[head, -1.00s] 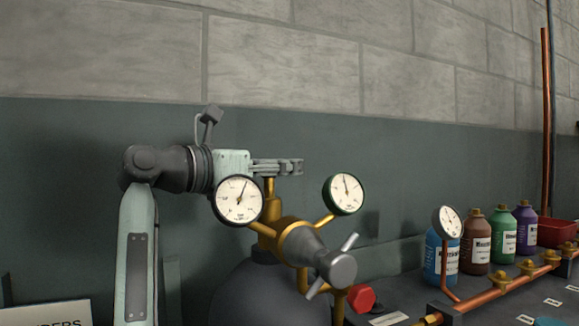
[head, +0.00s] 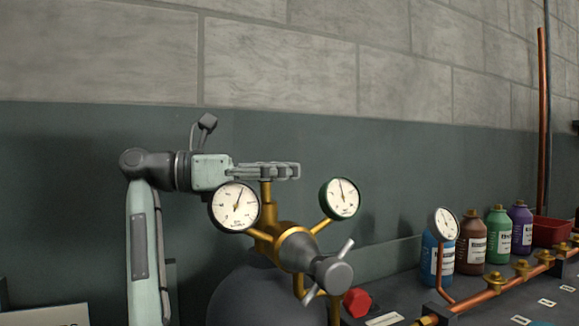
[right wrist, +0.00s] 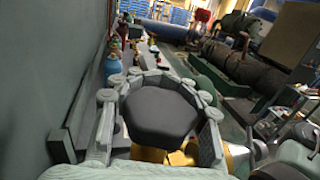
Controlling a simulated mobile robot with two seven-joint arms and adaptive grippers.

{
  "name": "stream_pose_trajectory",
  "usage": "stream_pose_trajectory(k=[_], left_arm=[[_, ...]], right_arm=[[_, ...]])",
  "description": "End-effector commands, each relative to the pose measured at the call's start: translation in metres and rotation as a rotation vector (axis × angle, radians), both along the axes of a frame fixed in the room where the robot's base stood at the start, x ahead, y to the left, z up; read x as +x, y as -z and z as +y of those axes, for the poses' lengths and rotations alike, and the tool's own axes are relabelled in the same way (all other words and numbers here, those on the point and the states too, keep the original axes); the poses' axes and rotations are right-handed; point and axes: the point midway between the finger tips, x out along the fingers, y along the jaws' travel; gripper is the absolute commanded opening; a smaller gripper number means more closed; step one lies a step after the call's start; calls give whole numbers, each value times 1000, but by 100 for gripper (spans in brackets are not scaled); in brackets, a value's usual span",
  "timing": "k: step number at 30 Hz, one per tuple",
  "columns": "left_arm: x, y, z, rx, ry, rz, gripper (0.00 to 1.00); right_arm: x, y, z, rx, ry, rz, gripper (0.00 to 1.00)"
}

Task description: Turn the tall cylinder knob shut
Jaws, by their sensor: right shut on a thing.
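The tall cylinder (head: 262,298) is dark and rounded, with a brass valve (head: 267,192) rising from its top. The dark, faceted knob (right wrist: 160,112) fills the middle of the right wrist view. In the head view the fingers hide most of it. My right gripper (head: 280,170) lies level at the top of the brass stem. Its fingers are shut around the knob and show on both sides of it in the right wrist view. My left gripper is in neither view.
Two round gauges (head: 234,206) (head: 340,198) and a grey T-handled regulator (head: 333,273) sit close below the gripper. A red knob (head: 357,302), copper pipe (head: 495,285), small gauge (head: 444,224) and several bottles (head: 471,248) stand to the right. The wall is behind.

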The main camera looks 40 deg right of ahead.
Motion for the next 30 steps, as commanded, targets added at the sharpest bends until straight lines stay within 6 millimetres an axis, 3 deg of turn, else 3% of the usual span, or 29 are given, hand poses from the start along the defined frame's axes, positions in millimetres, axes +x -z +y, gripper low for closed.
stream_pose_trajectory(k=[4, 12, 30], left_arm=[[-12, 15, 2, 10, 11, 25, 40], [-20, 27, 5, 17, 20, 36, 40], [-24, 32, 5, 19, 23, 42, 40]], right_arm=[[-3, -2, 2, -2, 114, 1, 8], [-9, -1, 6, -2, 263, 1, 8], [-11, 0, 8, 0, 333, 1, 8]])
